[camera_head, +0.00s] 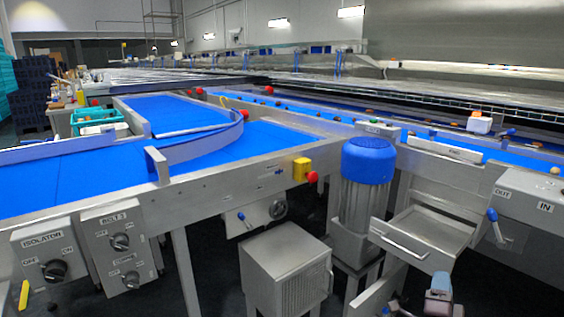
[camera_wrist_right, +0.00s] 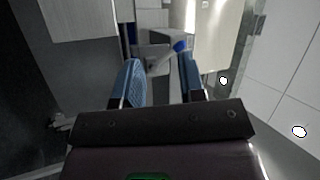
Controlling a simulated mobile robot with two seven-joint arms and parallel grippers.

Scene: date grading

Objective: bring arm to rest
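My right gripper (camera_head: 439,289) shows at the bottom right of the head view, low in front of the open steel drawer. In the right wrist view, its two blue-padded fingers (camera_wrist_right: 162,78) stand apart with nothing held between them. A grey machine part with a blue piece (camera_wrist_right: 178,46) shows beyond the fingers; I cannot tell whether it is close to them. My left gripper is not in view.
A steel drawer (camera_head: 424,232) juts out above and behind my right gripper. A blue-capped motor (camera_head: 368,160) and a grey vented box (camera_head: 287,268) stand to the left. Blue conveyor belts (camera_head: 60,183) run behind. A lever with a blue knob (camera_head: 492,214) sticks out at right.

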